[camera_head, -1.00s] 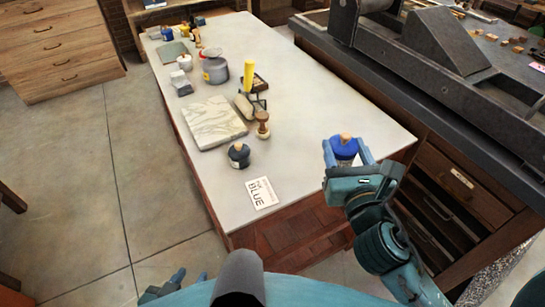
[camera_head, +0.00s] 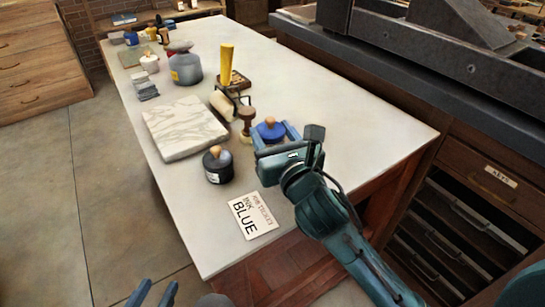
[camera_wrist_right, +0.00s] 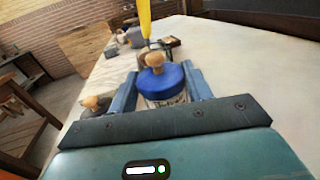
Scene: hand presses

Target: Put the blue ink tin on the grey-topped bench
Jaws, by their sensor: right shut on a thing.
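The blue ink tin (camera_head: 268,133), with a blue lid and a wooden knob, is between the fingers of my right gripper (camera_head: 272,133), which is shut on it. In the right wrist view the tin (camera_wrist_right: 163,83) is upright and shows a white label. It is over the pale grey bench top (camera_head: 330,115), right of a wooden stamp; I cannot tell whether it touches the surface. My left gripper (camera_head: 152,294) shows at the bottom edge, its fingers apart and empty, off the bench.
A dark tin (camera_head: 218,165), a marbled slab (camera_head: 185,127), a wooden-handled stamp (camera_head: 246,120) and a yellow-handled roller (camera_head: 226,68) stand nearby. A "BLUE INK" card (camera_head: 252,215) lies in front. A dark bench with drawers (camera_head: 485,175) is at the right. The pale bench's right side is clear.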

